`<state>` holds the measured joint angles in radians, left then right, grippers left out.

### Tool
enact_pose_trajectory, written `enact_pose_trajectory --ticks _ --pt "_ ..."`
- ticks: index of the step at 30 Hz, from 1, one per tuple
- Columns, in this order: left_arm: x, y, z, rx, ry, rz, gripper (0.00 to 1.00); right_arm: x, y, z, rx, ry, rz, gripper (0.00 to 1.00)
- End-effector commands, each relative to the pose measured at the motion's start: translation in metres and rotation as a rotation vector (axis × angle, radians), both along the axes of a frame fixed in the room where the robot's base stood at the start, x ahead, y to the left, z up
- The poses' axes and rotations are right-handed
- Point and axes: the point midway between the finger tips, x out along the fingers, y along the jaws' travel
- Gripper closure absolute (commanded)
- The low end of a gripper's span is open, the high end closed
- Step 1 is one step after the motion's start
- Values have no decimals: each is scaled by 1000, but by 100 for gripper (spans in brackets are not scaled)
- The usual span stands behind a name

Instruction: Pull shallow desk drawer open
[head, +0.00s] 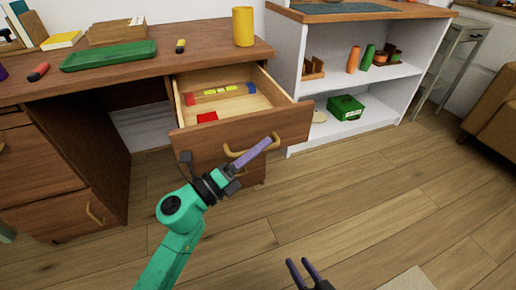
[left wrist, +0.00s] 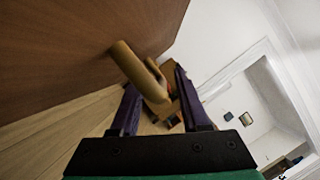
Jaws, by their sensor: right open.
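The shallow desk drawer (head: 285,128) is pulled out from under the wooden desk top, and its inside shows. Its curved tan handle (head: 240,152) is on the brown front. My left gripper (head: 266,143) is at this handle in the head view, its purple fingers overlapping it. In the left wrist view the handle (left wrist: 140,72) runs into the space between the two spread fingers (left wrist: 155,100), with gaps showing; I cannot tell if either finger touches it. My right gripper (head: 305,272) is open and empty over the floor at the bottom edge.
The drawer holds a red block (head: 207,117) and a row of coloured pieces. The desk top (head: 215,57) bears a green tray (head: 110,55) and a yellow cup (head: 243,27). A white shelf (head: 343,85) stands to the right. The wooden floor in front is mostly clear.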

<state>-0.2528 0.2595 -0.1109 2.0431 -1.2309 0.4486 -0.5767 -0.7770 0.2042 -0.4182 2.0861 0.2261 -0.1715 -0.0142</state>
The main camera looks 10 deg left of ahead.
Motion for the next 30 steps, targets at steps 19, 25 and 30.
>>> enact_pose_trajectory --ticks 19,25,30 --pt "-29 23 -10 -1 5 1 55 -2 -1 -8 -8 -2 8 50" --pt "-68 54 -21 -1 6 3 55 -2 -2 -12 0 -10 1 50" --pt "-98 79 -28 -1 4 2 55 -1 -1 -11 5 -10 -4 50"
